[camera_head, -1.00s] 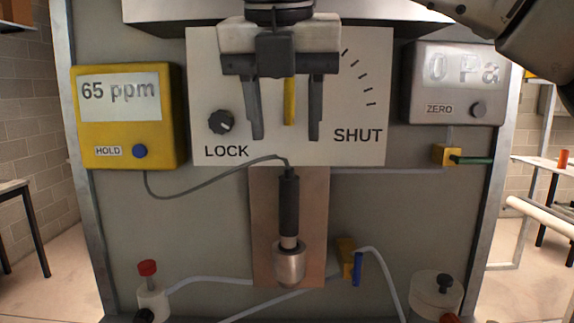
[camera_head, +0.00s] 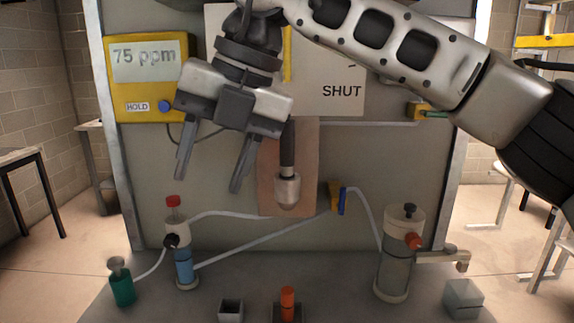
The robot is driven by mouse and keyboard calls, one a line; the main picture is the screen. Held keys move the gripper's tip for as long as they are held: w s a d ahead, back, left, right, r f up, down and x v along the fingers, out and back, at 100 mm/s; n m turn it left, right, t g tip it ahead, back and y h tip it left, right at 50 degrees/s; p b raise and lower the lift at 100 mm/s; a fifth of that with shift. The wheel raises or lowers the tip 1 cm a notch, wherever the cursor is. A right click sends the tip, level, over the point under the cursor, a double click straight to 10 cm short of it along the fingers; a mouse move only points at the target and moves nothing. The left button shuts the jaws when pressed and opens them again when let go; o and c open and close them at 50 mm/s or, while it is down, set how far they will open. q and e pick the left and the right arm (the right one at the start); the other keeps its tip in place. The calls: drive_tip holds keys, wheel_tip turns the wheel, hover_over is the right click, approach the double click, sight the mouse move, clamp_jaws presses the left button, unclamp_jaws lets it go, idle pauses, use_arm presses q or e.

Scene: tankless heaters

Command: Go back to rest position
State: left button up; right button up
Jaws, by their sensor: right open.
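My right gripper (camera_head: 210,182) hangs in front of the upright panel, its arm coming in from the upper right. It is open, its two fingers pointing down and apart with nothing between them. It covers the LOCK side of the white plate (camera_head: 342,95), on which SHUT still shows, and part of the yellow bar (camera_head: 287,60). The yellow meter (camera_head: 145,98) at the left reads 75 ppm. The black-handled probe (camera_head: 287,180) hangs just right of the fingers, in front of a brown board. My left gripper is out of view.
Below stand a blue-filled cylinder (camera_head: 184,268) with a red knob, a larger clear cylinder (camera_head: 395,265), a green bottle (camera_head: 122,287), a grey block (camera_head: 462,299) and an orange peg (camera_head: 288,302). A blue-handled valve (camera_head: 341,200) sits on the tubing. Tables stand at both sides.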

drive_tip(key=s+a+f+n+g+y, duration=0.1)
drive_tip(key=s+a+f+g+y, duration=0.45)
drive_tip(key=a+g+y, duration=0.4)
drive_tip(key=w+d+f+m+t+y, duration=0.1)
drive_tip(key=w+d+f+m+t, duration=0.55)
drive_tip(key=m+t, duration=0.7)
drive_tip(key=w+d+f+m+t+y, duration=0.2)
drive_tip(key=w+d+f+m+t, duration=0.2)
drive_tip(key=d+f+m+t, duration=0.7)
drive_tip(key=s+d+f+m+t+h, duration=0.1)
drive_tip(key=s+d+f+m+h, duration=0.1)
drive_tip(key=d+f+m+h, duration=0.3)
drive_tip(key=s+d+f+m+h, duration=0.2)
drive_tip(key=f+m+h, duration=0.3)
drive_tip(key=f, duration=0.2)
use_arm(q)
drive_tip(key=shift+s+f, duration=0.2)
use_arm(e)
drive_tip(key=s+d+f+m+g+h, duration=0.2)
drive_tip(key=s+d+f+g+h, duration=0.2)
drive_tip(key=s+f, duration=1)
drive_tip(key=d+g, duration=0.2)
drive_tip(key=d, duration=0.2)
drive_tip(key=shift+s+d+f, duration=0.2)
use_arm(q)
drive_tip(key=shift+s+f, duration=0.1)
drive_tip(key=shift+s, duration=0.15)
